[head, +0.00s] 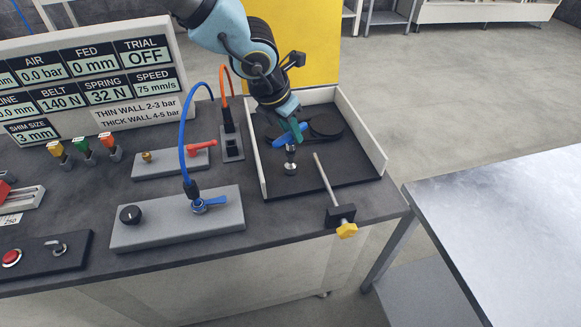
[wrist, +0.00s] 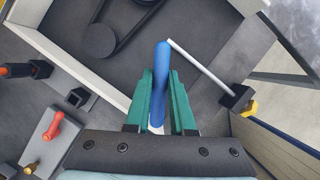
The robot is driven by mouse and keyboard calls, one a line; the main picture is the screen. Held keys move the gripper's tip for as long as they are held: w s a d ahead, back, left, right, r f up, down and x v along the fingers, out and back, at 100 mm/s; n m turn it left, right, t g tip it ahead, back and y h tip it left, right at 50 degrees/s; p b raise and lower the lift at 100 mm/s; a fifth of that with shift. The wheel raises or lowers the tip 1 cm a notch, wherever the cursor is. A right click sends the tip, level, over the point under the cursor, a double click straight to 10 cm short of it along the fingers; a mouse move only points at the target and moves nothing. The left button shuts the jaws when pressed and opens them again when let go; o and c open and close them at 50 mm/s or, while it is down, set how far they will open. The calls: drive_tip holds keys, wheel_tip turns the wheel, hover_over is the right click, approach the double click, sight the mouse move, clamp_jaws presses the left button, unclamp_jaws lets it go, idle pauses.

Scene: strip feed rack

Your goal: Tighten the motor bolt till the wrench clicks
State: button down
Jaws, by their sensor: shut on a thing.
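My gripper (head: 297,132), with green fingers, is shut on the blue handle of the wrench (head: 281,141). In the wrist view the wrench (wrist: 161,65) sticks out between the fingers (wrist: 160,105). A short silver piece (head: 291,150) shows just below the handle, above a round silver bolt head (head: 291,168) on the dark tray floor. I cannot tell whether the wrench is seated on the bolt. In the wrist view the bolt is hidden behind the wrench and fingers.
A black belt on pulleys (head: 325,124) lies behind the wrench in the white-walled tray (head: 377,150). A silver rod with a black block (head: 340,216) and yellow knob stands at the tray's front edge. Blue and orange hoses rise on the left. The display board reads trial OFF.

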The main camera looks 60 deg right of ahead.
drive_tip(key=shift+r, duration=0.15)
drive_tip(key=shift+r+p, duration=1.3)
drive_tip(key=shift+p, duration=0.15)
drive_tip(key=shift+r, duration=1.1)
drive_tip(key=c, duration=1.3)
unclamp_jaws()
clamp_jaws()
drive_tip(key=shift+f, duration=0.1)
